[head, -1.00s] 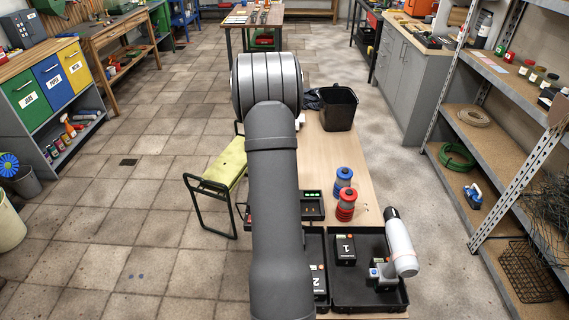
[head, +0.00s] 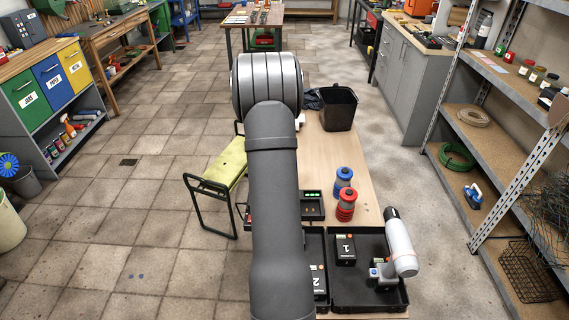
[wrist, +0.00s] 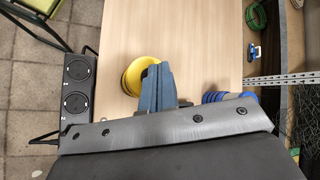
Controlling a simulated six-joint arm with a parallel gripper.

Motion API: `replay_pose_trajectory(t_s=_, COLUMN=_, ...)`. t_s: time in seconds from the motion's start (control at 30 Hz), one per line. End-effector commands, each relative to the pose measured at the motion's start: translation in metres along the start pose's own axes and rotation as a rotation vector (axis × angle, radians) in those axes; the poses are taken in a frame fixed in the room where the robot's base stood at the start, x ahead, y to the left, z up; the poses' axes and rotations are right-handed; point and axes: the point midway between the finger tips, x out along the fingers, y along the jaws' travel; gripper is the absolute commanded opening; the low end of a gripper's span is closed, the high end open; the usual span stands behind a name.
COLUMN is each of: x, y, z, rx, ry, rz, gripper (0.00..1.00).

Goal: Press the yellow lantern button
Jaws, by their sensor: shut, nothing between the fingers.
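The yellow lantern (wrist: 132,78) stands on the wooden table in the wrist view, seen from above as yellow round rings. Its right part is hidden behind my gripper (wrist: 160,72). My gripper's blue-grey fingers are shut and empty, with the tips overlapping the lantern's right side in the picture. I cannot tell whether they touch it, and its button cannot be made out. In the head view my arm hides the gripper and the yellow lantern. A blue lantern (head: 344,179) and a red lantern (head: 346,204) stand on the table right of my arm.
A black bin (head: 338,108) stands at the table's far end. A black tray (head: 345,294) with battery packs and a white-grey tool (head: 400,245) is at the near end. A black unit with two round sockets (wrist: 77,68) lies at the table's left edge. Metal shelves (head: 505,135) stand at right.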

Motion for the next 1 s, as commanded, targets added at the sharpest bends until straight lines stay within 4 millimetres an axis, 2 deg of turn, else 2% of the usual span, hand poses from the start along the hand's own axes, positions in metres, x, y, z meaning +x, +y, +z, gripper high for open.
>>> replay_pose_trajectory(t_s=1.0, x=0.0087, y=0.0060, z=-0.0064, rx=0.000, ry=0.000, rz=0.000, gripper=0.00)
